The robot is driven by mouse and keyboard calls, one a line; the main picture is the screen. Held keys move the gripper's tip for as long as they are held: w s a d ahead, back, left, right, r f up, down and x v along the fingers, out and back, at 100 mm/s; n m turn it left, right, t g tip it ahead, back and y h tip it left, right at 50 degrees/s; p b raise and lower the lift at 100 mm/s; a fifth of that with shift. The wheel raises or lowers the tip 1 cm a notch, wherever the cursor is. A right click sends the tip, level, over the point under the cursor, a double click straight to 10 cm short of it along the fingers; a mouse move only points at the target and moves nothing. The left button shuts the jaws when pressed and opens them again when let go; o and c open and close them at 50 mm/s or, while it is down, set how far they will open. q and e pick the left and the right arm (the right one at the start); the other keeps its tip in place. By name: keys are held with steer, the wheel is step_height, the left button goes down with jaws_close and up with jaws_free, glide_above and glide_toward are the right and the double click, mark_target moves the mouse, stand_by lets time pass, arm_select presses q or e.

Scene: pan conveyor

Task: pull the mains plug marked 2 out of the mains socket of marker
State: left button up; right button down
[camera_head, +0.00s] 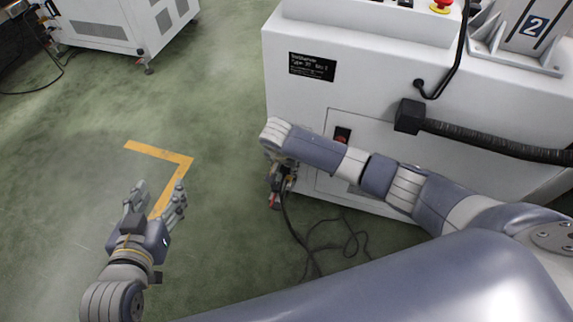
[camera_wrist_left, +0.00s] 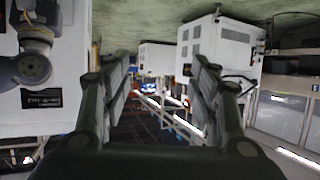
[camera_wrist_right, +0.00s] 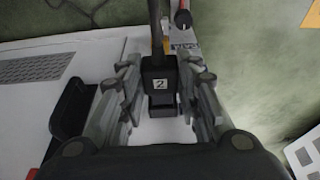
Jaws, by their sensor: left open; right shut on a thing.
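The mains plug marked 2 (camera_wrist_right: 158,72) is black with a white "2" label, in the middle of the right wrist view. My right gripper (camera_wrist_right: 160,88) is shut on it, a finger on each side. A black block (camera_wrist_right: 164,106) sits directly below the plug against the white machine; I cannot tell whether the plug is seated in it. A dark cable (camera_wrist_right: 156,25) runs from the plug. In the head view my right gripper (camera_head: 283,178) is beside the machine's lower left side, partly hidden by my wrist. My left gripper (camera_head: 155,196) is open and empty over the floor.
The white machine (camera_head: 310,110) fills the right side, with a black nameplate (camera_head: 312,67) and a red switch (camera_head: 342,135). Loose cable (camera_head: 335,247) lies on the green floor. Another white machine (camera_head: 110,25) stands at the back left. Floor around the yellow line (camera_head: 160,153) is clear.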

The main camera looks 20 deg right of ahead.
steer(key=shift+r+p, duration=0.9)
steer(key=shift+p, duration=0.15)
steer(key=shift+r+p, duration=0.6)
steer(key=shift+p, duration=0.1)
arm_select(q)
steer(key=s+a+f+g+y+p, duration=0.1)
steer(key=s+a+f+g, duration=0.3)
steer(key=s, duration=0.4)
steer(key=s+a+f+g+y+p, duration=0.2)
steer(key=s+f+g, duration=0.2)
steer(key=s+g, duration=0.25)
arm_select(e)
step_height(320, 180, up, 2)
steer(key=shift+r, duration=0.1)
steer(key=shift+r+p, duration=0.5)
steer(key=shift+r, duration=0.05)
arm_select(q)
step_height(320, 180, down, 11)
steer(key=d+p, duration=0.1)
steer(key=shift+w+n, duration=0.25)
steer(key=shift+n, duration=0.05)
arm_select(e)
steer(key=shift+r, duration=0.45)
